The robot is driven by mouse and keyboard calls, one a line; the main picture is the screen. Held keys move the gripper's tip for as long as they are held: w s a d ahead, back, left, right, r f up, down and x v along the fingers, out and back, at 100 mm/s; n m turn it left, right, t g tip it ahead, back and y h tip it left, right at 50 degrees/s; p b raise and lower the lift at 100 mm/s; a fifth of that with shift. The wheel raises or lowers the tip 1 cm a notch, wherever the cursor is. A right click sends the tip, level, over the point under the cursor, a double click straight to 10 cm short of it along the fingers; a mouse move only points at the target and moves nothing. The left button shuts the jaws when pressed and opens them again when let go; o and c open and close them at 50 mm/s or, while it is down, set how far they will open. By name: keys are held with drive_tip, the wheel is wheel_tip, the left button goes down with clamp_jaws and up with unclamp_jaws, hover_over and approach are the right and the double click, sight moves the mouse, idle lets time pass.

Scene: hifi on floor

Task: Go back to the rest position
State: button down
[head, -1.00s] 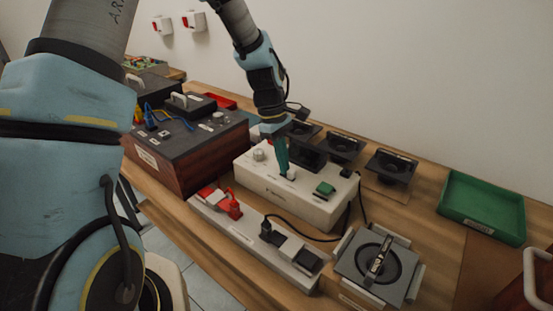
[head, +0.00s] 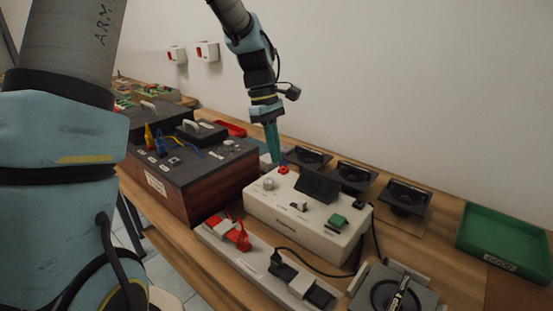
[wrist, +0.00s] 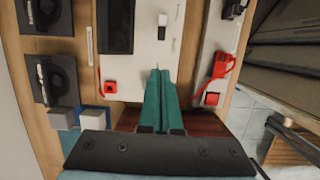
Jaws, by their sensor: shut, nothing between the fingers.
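My gripper (head: 273,146) hangs from the arm with its green fingers pointing down, above the left end of the white control box (head: 300,228). In the wrist view the two green fingers (wrist: 158,85) lie together with nothing between them. A red button (head: 283,170) on the box is just beside the fingertips in the head view. The box also carries a knob (head: 268,184), a dark sloped screen (head: 318,186), a small switch (head: 298,205) and a green button (head: 337,220). Whether the fingertips touch anything is hard to tell, but they look clear of the box.
A dark-topped wooden box (head: 185,190) with cables stands left of the white box. A power strip (head: 235,262) lies in front. Black speaker-like units (head: 355,177) line the back. A green tray (head: 500,240) is at right, and a square fixture (head: 385,292) at front right.

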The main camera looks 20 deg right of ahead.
idle(0.3)
drive_tip(key=s+a+m+t, duration=0.2)
drive_tip(key=a+m, duration=0.1)
drive_tip(key=a, duration=1.1)
drive_tip(key=s+a+f+m+t+y, duration=0.1)
drive_tip(key=s+a+m+t, duration=0.1)
drive_tip(key=a, duration=1.3)
drive_tip(key=shift+s+a+m, duration=0.25)
drive_tip(key=shift+s+m, duration=0.5)
drive_tip(key=shift+m, duration=0.25)
